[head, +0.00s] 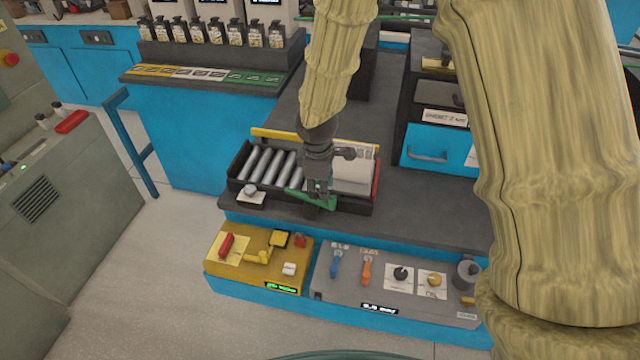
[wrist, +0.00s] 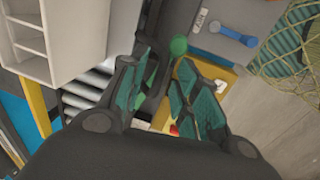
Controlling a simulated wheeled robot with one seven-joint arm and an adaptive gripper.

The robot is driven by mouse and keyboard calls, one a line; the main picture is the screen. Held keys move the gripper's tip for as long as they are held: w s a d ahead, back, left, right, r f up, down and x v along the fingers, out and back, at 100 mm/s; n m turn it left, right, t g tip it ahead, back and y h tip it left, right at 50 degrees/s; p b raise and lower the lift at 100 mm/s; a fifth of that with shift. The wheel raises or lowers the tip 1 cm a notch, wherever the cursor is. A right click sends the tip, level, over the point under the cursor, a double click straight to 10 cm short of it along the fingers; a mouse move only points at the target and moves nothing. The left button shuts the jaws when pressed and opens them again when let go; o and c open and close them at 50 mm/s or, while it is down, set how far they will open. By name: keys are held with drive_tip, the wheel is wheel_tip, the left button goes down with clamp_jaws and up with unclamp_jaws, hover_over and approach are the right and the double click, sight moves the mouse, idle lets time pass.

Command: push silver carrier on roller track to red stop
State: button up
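The roller track (head: 268,167) lies on the grey bench, its bare rollers showing at the left; rollers also show in the wrist view (wrist: 92,84). The pale silver carrier (head: 354,172) is at the track's right end, upright, close beside the red stop (head: 376,180); I cannot tell whether they touch. In the wrist view the carrier (wrist: 62,38) shows open compartments at upper left. My gripper (head: 318,194) points down at the track's front wall, left of the carrier. Its fingers (wrist: 165,80) are apart, with a green lever with a round knob (wrist: 179,46) near them; contact is unclear.
A yellow rail (head: 275,134) runs behind the track. In front are a yellow control box (head: 258,255) and a grey panel (head: 395,285) with switches and knobs. A blue drawer cabinet (head: 433,150) stands at right. A small white pad with a knob (head: 250,194) is at the track's front left.

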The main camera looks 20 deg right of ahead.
drive_tip(key=shift+a+r, duration=0.15)
drive_tip(key=shift+a, duration=0.05)
wheel_tip(320, 180, up, 12)
drive_tip(key=s, duration=0.1)
drive_tip(key=shift+s+a, duration=0.35)
drive_tip(key=shift+a, duration=0.1)
drive_tip(key=shift+f, duration=0.2)
idle(0.4)
